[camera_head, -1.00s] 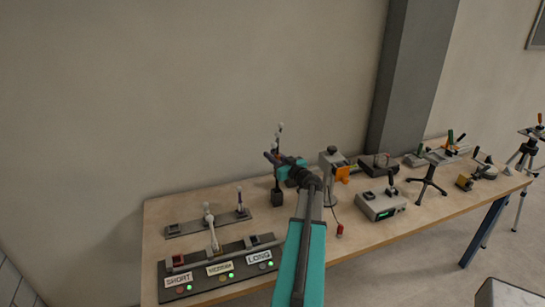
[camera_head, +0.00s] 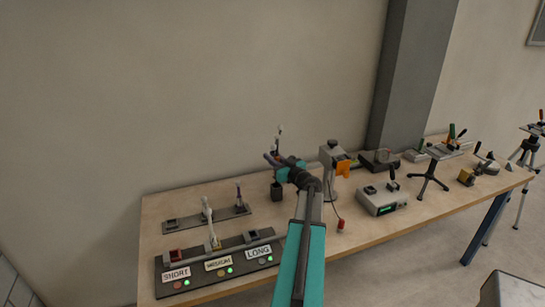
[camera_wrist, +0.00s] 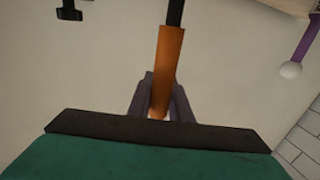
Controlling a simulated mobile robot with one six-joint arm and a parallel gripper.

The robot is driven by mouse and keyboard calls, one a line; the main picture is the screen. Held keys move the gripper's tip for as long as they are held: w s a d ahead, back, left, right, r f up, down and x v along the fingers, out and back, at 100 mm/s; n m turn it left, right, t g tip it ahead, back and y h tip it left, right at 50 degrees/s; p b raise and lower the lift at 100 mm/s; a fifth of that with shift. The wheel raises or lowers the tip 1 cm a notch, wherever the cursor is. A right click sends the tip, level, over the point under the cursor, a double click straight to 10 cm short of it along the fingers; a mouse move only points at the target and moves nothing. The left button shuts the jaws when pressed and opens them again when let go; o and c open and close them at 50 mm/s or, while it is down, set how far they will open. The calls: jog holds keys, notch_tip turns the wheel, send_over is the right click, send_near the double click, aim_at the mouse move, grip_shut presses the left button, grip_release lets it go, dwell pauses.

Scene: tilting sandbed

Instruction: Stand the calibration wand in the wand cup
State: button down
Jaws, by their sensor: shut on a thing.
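My gripper (camera_wrist: 160,95) is shut on the wand's orange handle (camera_wrist: 168,65), whose dark shaft runs up out of the top of the wrist view. In the head view my gripper (camera_head: 275,158) is at the back of the bench, and a thin upright rod with a pale tip (camera_head: 279,130) rises just above it. A dark block (camera_head: 277,192), perhaps the wand cup, stands on the bench right below the gripper. The arm partly hides this spot, and I cannot tell whether the wand's lower end is inside it.
A panel labelled SHORT, MEDIUM and LONG (camera_head: 217,265) lies at the front left. A dark strip with upright rods (camera_head: 185,222) is behind it. A grey stand with an orange part (camera_head: 330,157) and a grey box (camera_head: 382,207) are to the right. Bare bench (camera_head: 160,205) shows at left.

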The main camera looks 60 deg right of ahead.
jog(key=shift+f, duration=0.5)
jog(key=c, duration=1.5)
grip_release()
jog(key=shift+c, duration=0.2)
jog(key=shift+s, duration=0.1)
jog(key=b+v, duration=0.2)
jog(key=v, duration=1.1)
jog(key=shift+s+a+b, duration=0.2)
jog(key=shift+s+b, duration=0.1)
jog(key=shift+b, duration=0.1)
